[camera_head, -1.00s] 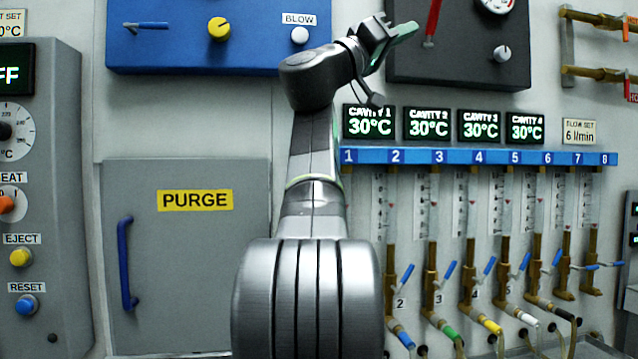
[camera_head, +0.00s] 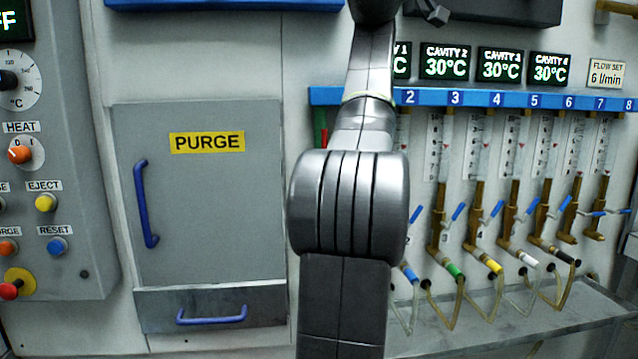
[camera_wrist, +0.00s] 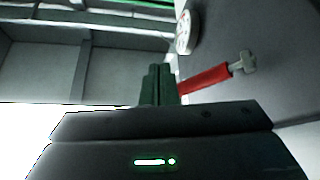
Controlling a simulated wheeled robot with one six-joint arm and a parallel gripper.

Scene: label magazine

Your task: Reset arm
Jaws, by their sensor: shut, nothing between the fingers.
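My gripper (camera_wrist: 158,85) shows in the wrist view as two dark green fingers shut together, with nothing between them. The fingers point up toward grey panelling, and no thing touches them there that I can make out. In the head view my arm rises through the middle, and its end runs out of the top edge, so the fingertips are hidden there. A red handle (camera_wrist: 205,78) with a metal end lies just right of the fingers in the wrist view, seemingly apart from them.
A grey PURGE door (camera_head: 205,215) with a blue handle stands left of my arm. A control panel (camera_head: 60,150) with knobs and buttons is at far left. Flow tubes under a blue numbered rail (camera_head: 465,98) and several hoses above a grey ledge (camera_head: 560,325) fill the right.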

